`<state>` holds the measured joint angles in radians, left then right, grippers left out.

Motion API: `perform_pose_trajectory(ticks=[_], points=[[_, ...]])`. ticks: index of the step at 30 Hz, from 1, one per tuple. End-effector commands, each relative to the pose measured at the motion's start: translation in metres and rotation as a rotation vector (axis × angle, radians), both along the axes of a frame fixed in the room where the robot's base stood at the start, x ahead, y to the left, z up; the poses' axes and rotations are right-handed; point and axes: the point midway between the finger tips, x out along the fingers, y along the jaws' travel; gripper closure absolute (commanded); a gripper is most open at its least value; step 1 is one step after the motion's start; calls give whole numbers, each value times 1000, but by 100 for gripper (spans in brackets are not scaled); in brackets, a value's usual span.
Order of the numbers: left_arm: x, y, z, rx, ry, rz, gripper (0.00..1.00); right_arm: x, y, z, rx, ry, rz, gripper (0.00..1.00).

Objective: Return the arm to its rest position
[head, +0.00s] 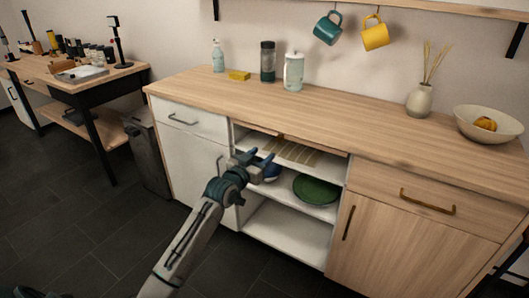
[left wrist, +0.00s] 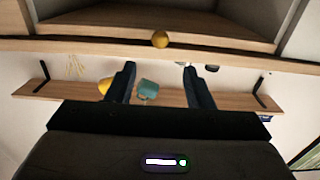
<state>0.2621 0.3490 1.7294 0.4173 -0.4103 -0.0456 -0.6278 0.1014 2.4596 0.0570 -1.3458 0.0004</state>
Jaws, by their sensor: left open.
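My left arm reaches up from the bottom of the head view, and its left gripper (head: 262,160) is in front of the open middle of the wooden-topped cabinet. The gripper is open. In the left wrist view the two dark fingers (left wrist: 160,84) stand wide apart with nothing held between them. That view is upside down, with the wall shelf (left wrist: 200,97) and hanging mugs far behind the fingers. A blue item (head: 270,172) on the cabinet shelf is partly hidden by the gripper. My right gripper is not in view.
A green plate (head: 316,189) lies on the inner shelf (head: 318,212), right of the gripper. The countertop (head: 330,112) holds bottles, a sponge, a vase and a bowl (head: 491,124). A grey bin (head: 147,155) and a workbench (head: 130,74) stand left. Dark floor is free at lower left.

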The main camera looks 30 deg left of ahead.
Motion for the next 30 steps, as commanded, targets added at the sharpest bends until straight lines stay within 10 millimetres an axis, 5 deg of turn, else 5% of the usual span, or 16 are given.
perform_pose_trajectory(ticks=[13, 17, 23, 30], points=[[0, 0, 0, 0, 0, 0, 53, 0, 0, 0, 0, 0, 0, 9], [-10, -7, -15, 4, 35, -7, 53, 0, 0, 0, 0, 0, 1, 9], [-84, -45, -91, 33, 259, -38, 53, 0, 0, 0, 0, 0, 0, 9], [-225, -84, -171, 74, 614, -47, 53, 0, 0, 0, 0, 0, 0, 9]])
